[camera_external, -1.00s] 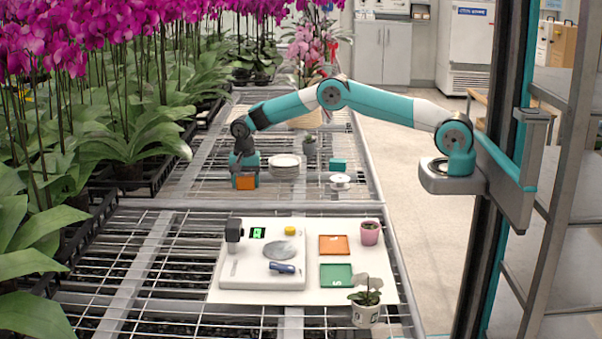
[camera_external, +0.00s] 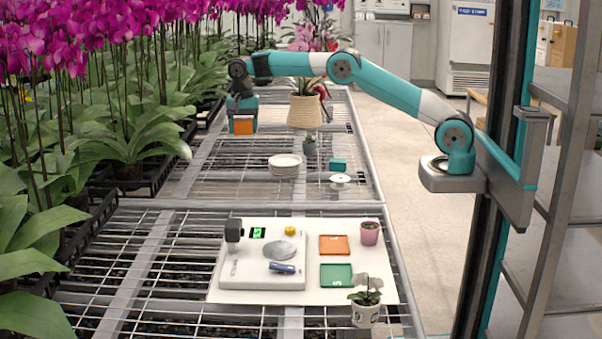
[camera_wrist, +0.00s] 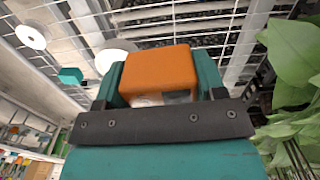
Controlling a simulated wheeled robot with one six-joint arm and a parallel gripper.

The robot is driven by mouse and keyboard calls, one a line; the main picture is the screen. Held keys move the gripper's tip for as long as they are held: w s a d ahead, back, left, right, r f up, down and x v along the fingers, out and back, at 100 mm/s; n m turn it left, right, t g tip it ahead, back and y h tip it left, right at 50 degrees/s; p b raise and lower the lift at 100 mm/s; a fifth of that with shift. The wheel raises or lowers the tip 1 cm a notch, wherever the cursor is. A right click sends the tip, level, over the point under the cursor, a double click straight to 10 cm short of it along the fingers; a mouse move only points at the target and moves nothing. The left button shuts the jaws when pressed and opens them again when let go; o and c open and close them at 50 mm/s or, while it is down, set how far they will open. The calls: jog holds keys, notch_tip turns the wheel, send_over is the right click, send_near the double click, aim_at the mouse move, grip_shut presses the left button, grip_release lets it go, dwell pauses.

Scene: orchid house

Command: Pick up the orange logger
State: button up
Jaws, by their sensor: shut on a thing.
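The orange logger (camera_external: 243,126) is a small box held at the lower end of my gripper (camera_external: 243,117) in the external view. In the wrist view the orange logger (camera_wrist: 161,70) sits between the two teal fingers of my gripper (camera_wrist: 160,84), which are shut on it. The logger hangs in the air above the far wire bench, to the left of the stack of white plates. Its underside is hidden.
The white plates (camera_external: 284,165), a teal block (camera_external: 338,164) and a white spool (camera_external: 340,180) stand on the far bench. A woven pot (camera_external: 304,111) is behind them. Leafy orchids (camera_external: 130,135) line the left edge. A white board with trays (camera_external: 334,245) lies on the near bench.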

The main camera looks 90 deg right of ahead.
jog(key=shift+r, duration=0.95)
